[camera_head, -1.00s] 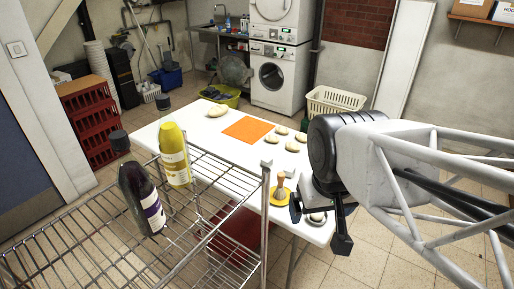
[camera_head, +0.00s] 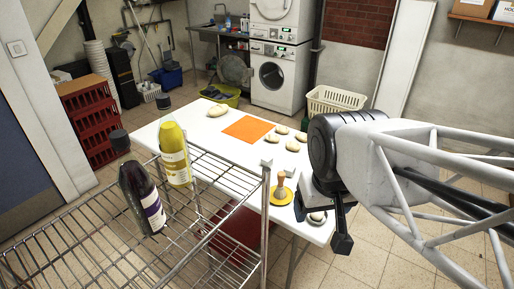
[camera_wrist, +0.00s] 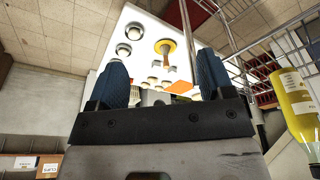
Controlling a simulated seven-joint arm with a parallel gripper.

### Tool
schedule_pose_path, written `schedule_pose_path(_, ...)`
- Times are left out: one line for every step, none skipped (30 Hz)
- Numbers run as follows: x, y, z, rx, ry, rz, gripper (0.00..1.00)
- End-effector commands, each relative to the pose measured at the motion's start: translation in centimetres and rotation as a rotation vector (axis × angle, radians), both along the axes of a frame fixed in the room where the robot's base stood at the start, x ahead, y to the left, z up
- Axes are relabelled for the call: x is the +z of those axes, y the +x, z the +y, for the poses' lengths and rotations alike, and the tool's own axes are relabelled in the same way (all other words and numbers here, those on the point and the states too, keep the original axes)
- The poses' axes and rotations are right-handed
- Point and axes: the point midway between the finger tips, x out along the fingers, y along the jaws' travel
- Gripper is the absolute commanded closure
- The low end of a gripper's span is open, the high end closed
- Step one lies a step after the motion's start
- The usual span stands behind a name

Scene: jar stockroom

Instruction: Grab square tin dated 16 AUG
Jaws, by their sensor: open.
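I make out no square tin and no 16 AUG date in either view. My gripper (camera_head: 320,224) is over the near right end of the white table (camera_head: 212,140) in the head view. In the wrist view its two blue fingers (camera_wrist: 163,76) are spread apart, with nothing held between them. Beyond the fingers, the table top (camera_wrist: 110,22) holds small round items, a yellow plate (camera_wrist: 158,44) with a brush on it, and several small things too small to identify.
A wire rack (camera_head: 95,238) stands in front of the table, carrying a dark bottle (camera_head: 140,195) and a yellow bottle (camera_head: 174,150). An orange mat (camera_head: 246,128) and pale lumps lie on the table. A cream basket (camera_head: 335,100) stands behind. Labelled boxes (camera_wrist: 50,164) show at lower left in the wrist view.

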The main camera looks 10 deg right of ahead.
Motion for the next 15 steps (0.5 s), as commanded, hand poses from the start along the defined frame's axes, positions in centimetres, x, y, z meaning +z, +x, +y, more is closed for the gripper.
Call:
schedule_pose_path(0.0, 0.1, 0.0, 0.002, -0.003, 0.002, 0.26)
schedule_pose_path(0.0, 0.2, -0.1, 0.004, -0.005, 0.003, 0.26)
schedule_pose_path(0.0, 0.3, -0.1, 0.009, -0.011, 0.005, 0.26)
schedule_pose_path(0.0, 0.5, -0.2, 0.012, -0.017, 0.008, 0.26)
schedule_pose_path(0.0, 0.7, -0.3, 0.017, -0.023, 0.011, 0.26)
schedule_pose_path(-0.1, 1.0, -0.4, 0.025, -0.033, 0.016, 0.26)
schedule_pose_path(-0.1, 1.3, -0.5, 0.032, -0.043, 0.020, 0.26)
schedule_pose_path(-0.1, 1.6, -0.6, 0.040, -0.054, 0.025, 0.26)
schedule_pose_path(-0.2, 2.0, -0.8, 0.053, -0.069, 0.034, 0.26)
schedule_pose_path(-0.3, 2.4, -1.0, 0.065, -0.084, 0.040, 0.26)
schedule_pose_path(-0.3, 2.8, -1.1, 0.077, -0.099, 0.047, 0.26)
schedule_pose_path(-0.4, 3.5, -1.4, 0.094, -0.120, 0.056, 0.26)
schedule_pose_path(-0.4, 3.9, -1.6, 0.107, -0.136, 0.063, 0.26)
schedule_pose_path(-0.5, 4.4, -1.8, 0.121, -0.154, 0.072, 0.26)
schedule_pose_path(-0.6, 5.2, -2.0, 0.141, -0.178, 0.084, 0.26)
